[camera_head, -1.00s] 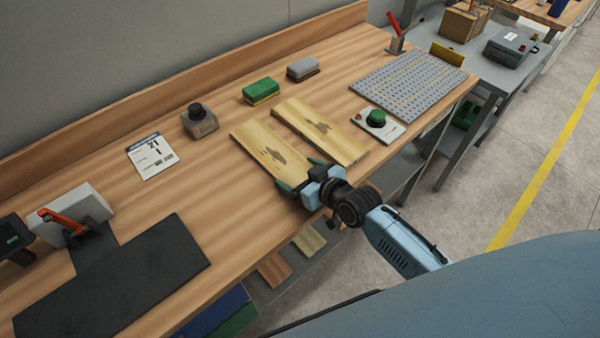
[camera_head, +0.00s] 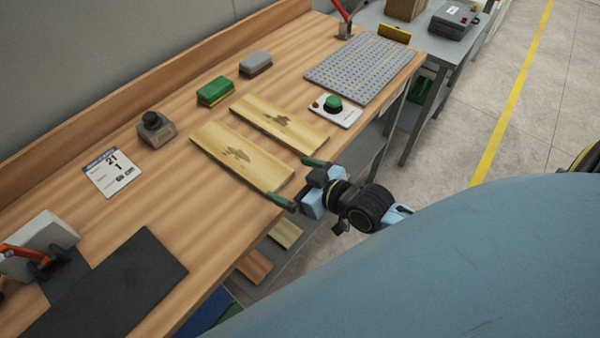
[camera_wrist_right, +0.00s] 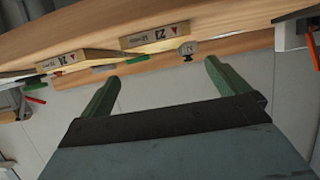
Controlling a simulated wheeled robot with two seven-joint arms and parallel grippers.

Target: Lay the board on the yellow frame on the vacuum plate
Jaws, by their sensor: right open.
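Two pale wooden boards with dark stains lie side by side on the workbench: a nearer board (camera_head: 222,146) and a farther board (camera_head: 258,112). In the wrist view their end faces carry labels; one labelled board (camera_wrist_right: 140,41) reads 23. My right gripper (camera_head: 297,182) is open and empty at the bench's front edge, just off the near end of the nearer board. Its green fingers (camera_wrist_right: 163,70) are spread apart in the wrist view. The grey perforated plate (camera_head: 365,68) lies at the bench's far right end. I cannot clearly make out a yellow frame on it. My left gripper is not in view.
A control box with a green button (camera_head: 333,106) sits between the boards and the plate. Green (camera_head: 215,92) and grey (camera_head: 256,64) blocks, a knobbed block (camera_head: 155,129) and a card (camera_head: 112,173) lie behind or left. A yellow piece (camera_head: 394,33) stands beyond the plate.

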